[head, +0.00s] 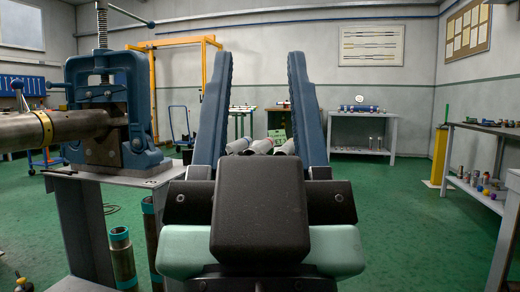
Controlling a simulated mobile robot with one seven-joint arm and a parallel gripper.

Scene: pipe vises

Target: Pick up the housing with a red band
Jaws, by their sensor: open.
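My gripper (268,58) fills the middle of the head view, seen from behind. Its two long blue fingers stand wide apart, and nothing is held between them. Several pale grey cylindrical pieces (262,146) show low between the fingers, beyond the gripper's dark body. They are partly hidden, and I cannot make out a red band on any of them. I cannot identify the housing with a red band in this view.
A blue pipe vise (104,88) at left holds a steel pipe (72,125) with a yellow band. Teal-banded pipes (122,258) stand below it. A right-hand bench (492,200) carries several small fittings. A back table (345,130) holds small parts. Green floor is open at right.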

